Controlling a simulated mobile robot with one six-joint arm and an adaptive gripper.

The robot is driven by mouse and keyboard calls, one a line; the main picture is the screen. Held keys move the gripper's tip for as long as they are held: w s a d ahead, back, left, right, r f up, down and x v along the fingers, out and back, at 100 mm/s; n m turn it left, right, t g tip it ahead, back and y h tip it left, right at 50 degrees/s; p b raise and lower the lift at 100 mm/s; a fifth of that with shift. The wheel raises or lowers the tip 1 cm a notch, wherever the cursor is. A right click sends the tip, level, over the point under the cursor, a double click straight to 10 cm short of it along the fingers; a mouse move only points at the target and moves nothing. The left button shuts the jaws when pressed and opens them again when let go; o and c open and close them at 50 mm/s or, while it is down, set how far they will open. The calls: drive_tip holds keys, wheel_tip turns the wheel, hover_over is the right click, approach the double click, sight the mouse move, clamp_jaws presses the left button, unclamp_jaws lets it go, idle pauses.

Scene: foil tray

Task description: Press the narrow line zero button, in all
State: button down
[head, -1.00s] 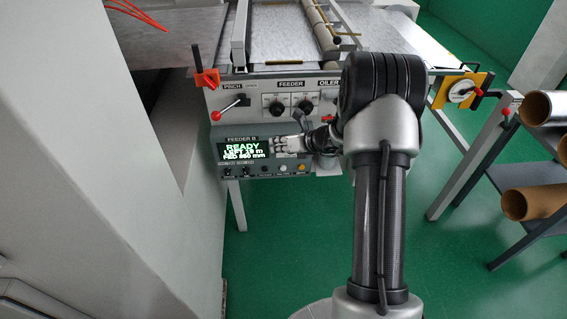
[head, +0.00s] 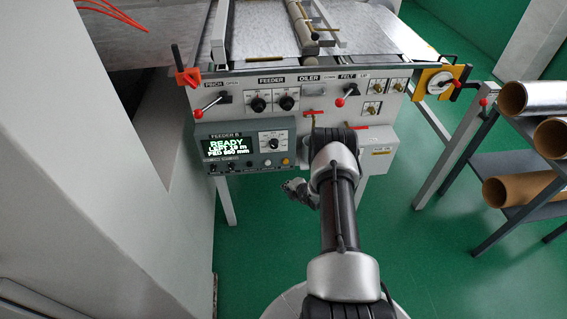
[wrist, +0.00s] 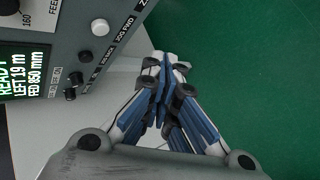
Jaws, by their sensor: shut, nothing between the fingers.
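The grey FEEDER B panel (head: 205,131) has a lit display (head: 227,156) reading READY, LEFT 19 m and a FED figure in mm. Its lower row holds a dark button (head: 249,164), a white button (head: 267,162) and an amber button (head: 285,162). The wrist view shows the dark button (wrist: 85,56) and the white button (wrist: 100,27), which has JOG FWD beside it. A label starting with Z is cut off at its top edge; the amber button is out of that view. My gripper (wrist: 165,62) is shut and empty, below and apart from the panel (head: 297,188).
Above stands the machine front (head: 235,112) with red-knobbed levers and FEEDER dials. A white box (head: 380,140) sits right of my arm. A rack of rolls (head: 555,138) stands at far right. The green floor (head: 440,240) between is clear.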

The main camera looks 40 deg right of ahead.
sight(286, 161)
drive_tip(key=w+d+b, duration=0.4)
drive_tip(key=w+b, duration=0.3)
drive_tip(key=shift+w+d, duration=0.25)
drive_tip(key=shift+d, duration=0.05)
idle(0.4)
drive_tip(key=shift+w, duration=0.1)
idle(1.1)
drive_tip(key=shift+w+d, duration=0.2)
drive_tip(key=shift+w, duration=0.05)
drive_tip(key=shift+w+d, duration=0.25)
drive_tip(key=shift+w, duration=0.15)
idle(0.8)
drive_tip(key=shift+s+a+p, duration=0.35)
drive_tip(key=shift+s+a, duration=0.1)
drive_tip(key=shift+s, duration=0.3)
